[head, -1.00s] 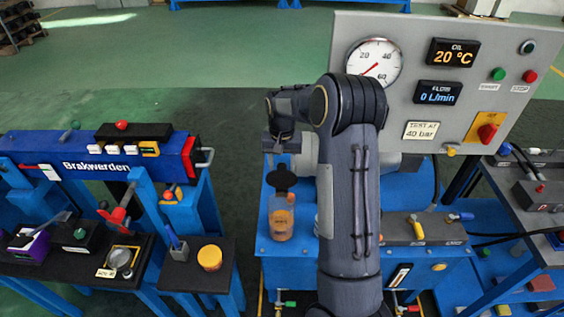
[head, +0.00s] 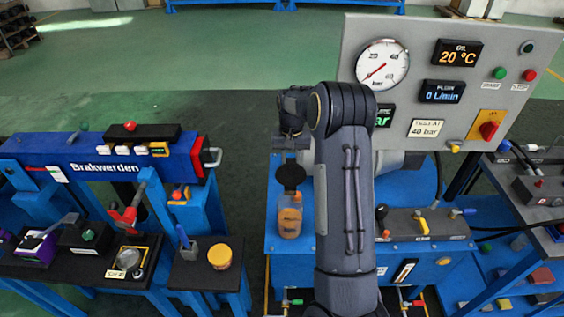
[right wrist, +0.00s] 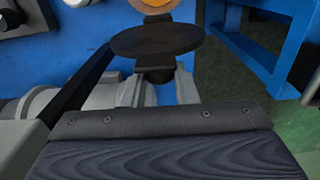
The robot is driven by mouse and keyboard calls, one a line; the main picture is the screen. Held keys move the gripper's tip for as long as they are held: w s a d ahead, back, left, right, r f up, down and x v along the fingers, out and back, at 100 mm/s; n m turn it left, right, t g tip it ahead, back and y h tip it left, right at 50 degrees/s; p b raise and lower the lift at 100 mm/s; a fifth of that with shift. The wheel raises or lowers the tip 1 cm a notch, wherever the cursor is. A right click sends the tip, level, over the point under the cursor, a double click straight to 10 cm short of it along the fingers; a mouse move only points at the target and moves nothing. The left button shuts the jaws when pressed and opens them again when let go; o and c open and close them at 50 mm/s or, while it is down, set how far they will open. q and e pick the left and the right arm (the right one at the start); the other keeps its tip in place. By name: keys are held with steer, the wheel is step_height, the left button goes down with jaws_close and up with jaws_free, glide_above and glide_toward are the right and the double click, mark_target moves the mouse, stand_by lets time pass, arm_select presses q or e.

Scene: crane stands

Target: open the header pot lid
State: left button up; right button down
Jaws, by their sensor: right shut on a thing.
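The header pot (head: 290,220) is an amber, see-through pot on the blue bench, left of my right arm in the head view. Its round black lid (head: 291,177) stands tilted up above the pot's mouth. My right gripper (head: 291,152) is just beyond the lid, its fingertips hard to make out there. In the right wrist view the fingers (right wrist: 157,92) are shut on the dark tab at the near edge of the lid (right wrist: 155,39). Behind the disc, part of the orange pot (right wrist: 157,5) shows at the top edge. My left gripper is not in view.
A grey gauge panel (head: 450,110) stands behind the blue bench (head: 275,190). A grey block with levers (head: 425,226) sits to the right of my arm. At left are a blue brake stand (head: 95,175) and a yellow-lidded jar (head: 220,257). My arm hides the bench's middle.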

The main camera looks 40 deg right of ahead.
steer(key=shift+w+d, duration=0.15)
steer(key=c, duration=1.1)
jaws_free()
steer(key=shift+c, duration=0.2)
steer(key=shift+r+b, duration=0.4)
steer(key=shift+r, duration=3.5)
